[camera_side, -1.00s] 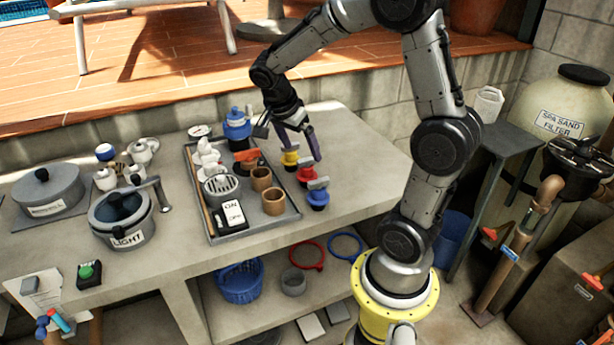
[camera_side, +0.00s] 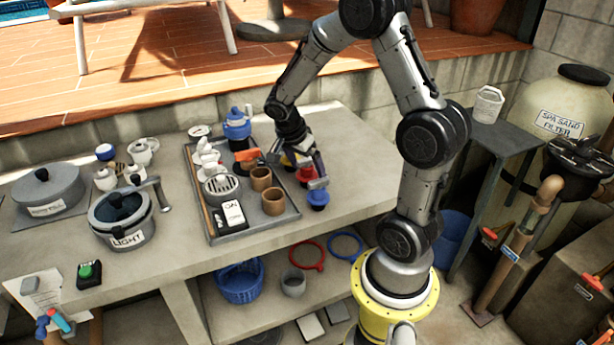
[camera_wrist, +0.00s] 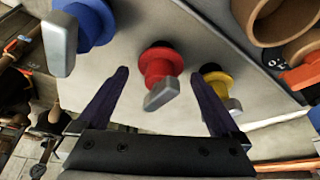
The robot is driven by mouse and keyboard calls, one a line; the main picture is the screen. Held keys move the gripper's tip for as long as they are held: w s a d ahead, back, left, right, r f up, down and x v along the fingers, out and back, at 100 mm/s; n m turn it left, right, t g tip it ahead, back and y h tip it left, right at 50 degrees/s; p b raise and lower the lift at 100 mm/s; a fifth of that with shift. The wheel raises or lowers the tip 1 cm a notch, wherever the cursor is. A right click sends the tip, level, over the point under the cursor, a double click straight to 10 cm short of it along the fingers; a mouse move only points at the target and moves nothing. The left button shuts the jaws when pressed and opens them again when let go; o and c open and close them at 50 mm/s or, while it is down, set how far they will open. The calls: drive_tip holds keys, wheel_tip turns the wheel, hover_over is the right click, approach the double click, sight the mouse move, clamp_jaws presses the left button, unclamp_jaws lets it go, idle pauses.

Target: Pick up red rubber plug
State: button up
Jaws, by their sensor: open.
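The red rubber plug (camera_wrist: 160,65) stands on the bench between a blue plug (camera_wrist: 95,20) and a yellow plug (camera_wrist: 214,82) in the wrist view, its grey tab pointing toward me. In the side view the red plug (camera_side: 304,174) is partly hidden by my fingers, with the blue plug (camera_side: 318,199) in front and the yellow plug (camera_side: 289,159) behind, mostly covered. My gripper (camera_wrist: 147,75) is open and empty. Its two purple fingers are apart, one on either side of the red plug in the picture. I cannot tell whether they touch it.
The bench top right of the plugs is clear.

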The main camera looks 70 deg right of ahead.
drive_tip(key=c, duration=1.4)
drive_tip(key=shift+r, duration=0.2)
drive_tip(key=shift+r, duration=0.2)
wheel_tip(320, 180, up, 2)
drive_tip(key=shift+r, duration=0.1)
drive_tip(key=s+a+r, duration=0.6)
drive_tip(key=s, duration=0.1)
drive_tip(key=s+a+r, duration=0.2)
drive_tip(key=s+r, duration=0.2)
drive_tip(key=shift+a, duration=0.4)
drive_tip(key=shift+w, duration=0.1)
